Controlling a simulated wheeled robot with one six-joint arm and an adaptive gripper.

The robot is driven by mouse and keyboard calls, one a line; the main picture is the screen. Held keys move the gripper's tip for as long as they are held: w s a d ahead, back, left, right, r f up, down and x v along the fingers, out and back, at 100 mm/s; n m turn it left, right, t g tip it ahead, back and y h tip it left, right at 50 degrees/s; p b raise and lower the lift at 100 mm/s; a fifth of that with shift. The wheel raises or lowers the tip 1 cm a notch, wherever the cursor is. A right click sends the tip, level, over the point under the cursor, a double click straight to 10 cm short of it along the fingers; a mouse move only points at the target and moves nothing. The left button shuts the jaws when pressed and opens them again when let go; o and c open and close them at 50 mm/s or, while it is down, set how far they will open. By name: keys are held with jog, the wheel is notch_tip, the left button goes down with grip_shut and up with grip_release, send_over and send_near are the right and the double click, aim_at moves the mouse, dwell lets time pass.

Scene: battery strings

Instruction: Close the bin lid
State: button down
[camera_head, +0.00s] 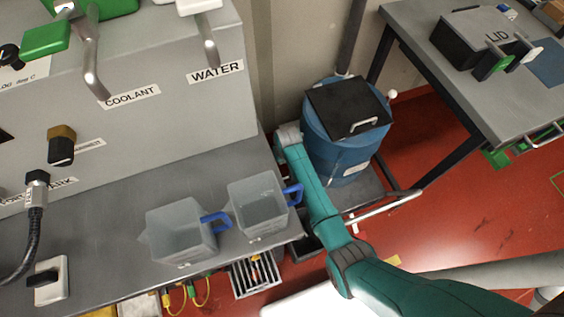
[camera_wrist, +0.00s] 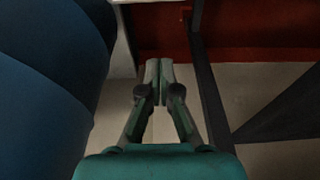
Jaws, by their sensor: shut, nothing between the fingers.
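My teal arm reaches up along the bin's left side, and my gripper is not clearly visible there. In the wrist view my gripper (camera_wrist: 160,72) is shut and empty. A large blue curved surface, likely the bin's side (camera_wrist: 40,110), fills the left, apart from the fingers.
The left bench (camera_head: 110,245) holds two clear jugs with blue handles (camera_head: 180,230). A dark table leg (camera_head: 450,160) and a pale bar (camera_head: 385,205) are near the bin. Red floor lies right.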

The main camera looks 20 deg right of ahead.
notch_tip(320, 180, down, 8)
jog(key=s, duration=0.2)
dwell(1.0)
jog(key=shift+s, duration=0.2)
